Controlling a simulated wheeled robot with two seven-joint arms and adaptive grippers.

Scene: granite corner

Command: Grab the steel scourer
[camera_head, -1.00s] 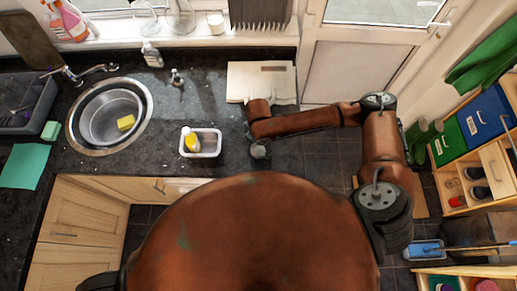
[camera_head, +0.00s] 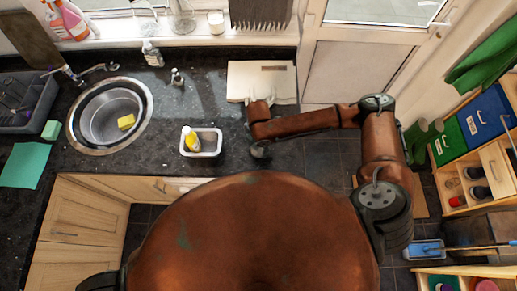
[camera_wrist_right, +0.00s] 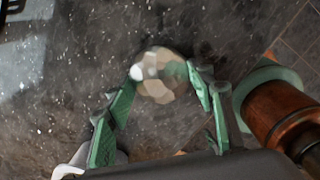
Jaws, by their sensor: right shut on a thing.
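The steel scourer (camera_wrist_right: 158,80) is a roundish, faceted, beige-grey lump in the right wrist view, above the dark speckled worktop. My right gripper (camera_wrist_right: 162,76) has its green fingers on either side of it and is shut on it. The scourer cannot be made out clearly there. My left gripper is not in view.
The white tub (camera_head: 213,150) holds a yellow-topped bottle (camera_head: 191,139). A pale board (camera_head: 262,79) lies behind my right forearm. The round sink (camera_head: 84,129) with a yellow sponge (camera_head: 126,122) is at the left. Worktop between sink and tub is clear.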

